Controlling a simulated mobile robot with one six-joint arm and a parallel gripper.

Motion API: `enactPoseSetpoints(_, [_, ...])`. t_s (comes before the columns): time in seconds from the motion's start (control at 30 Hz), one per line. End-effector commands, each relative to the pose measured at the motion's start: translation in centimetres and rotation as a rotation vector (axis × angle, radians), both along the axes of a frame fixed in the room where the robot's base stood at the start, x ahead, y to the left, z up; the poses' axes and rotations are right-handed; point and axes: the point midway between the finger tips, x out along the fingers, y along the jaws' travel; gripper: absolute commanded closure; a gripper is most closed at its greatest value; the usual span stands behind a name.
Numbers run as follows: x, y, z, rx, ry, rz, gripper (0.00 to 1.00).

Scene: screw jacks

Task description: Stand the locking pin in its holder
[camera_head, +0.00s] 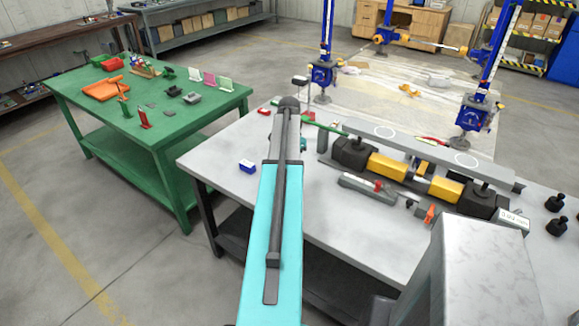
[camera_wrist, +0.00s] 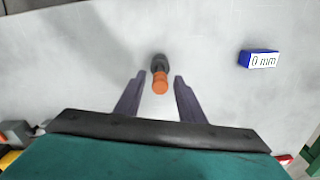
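In the wrist view a small dark piece with an orange end (camera_wrist: 160,78) is on the grey table top, just ahead of and between my fingertips. It may be the locking pin or its holder; I cannot tell which, nor whether it stands or lies. My gripper (camera_wrist: 159,77) is open, with a gap between each finger and this piece. In the head view my turquoise arm hides the gripper and this piece. No holder can be clearly made out.
A blue-and-white block marked 0 mm (camera_wrist: 259,59) sits to the right; it also shows in the head view (camera_head: 246,166). A green table (camera_head: 160,133) stands left.

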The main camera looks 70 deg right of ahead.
Motion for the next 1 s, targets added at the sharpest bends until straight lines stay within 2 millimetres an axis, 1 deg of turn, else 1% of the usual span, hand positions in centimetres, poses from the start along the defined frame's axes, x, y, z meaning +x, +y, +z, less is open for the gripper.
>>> enactPoseSetpoints(0.37, [0.0, 0.0, 0.1, 0.000, 0.000, 0.000, 0.61])
enactPoseSetpoints(0.57, [0.0, 0.0, 0.8, 0.000, 0.000, 0.000, 0.61])
enactPoseSetpoints(0.77, [0.0, 0.0, 2.5, -0.001, 0.000, 0.000, 0.61])
enactPoseSetpoints(1.0, [0.0, -0.1, 5.2, -0.003, -0.001, 0.000, 0.61])
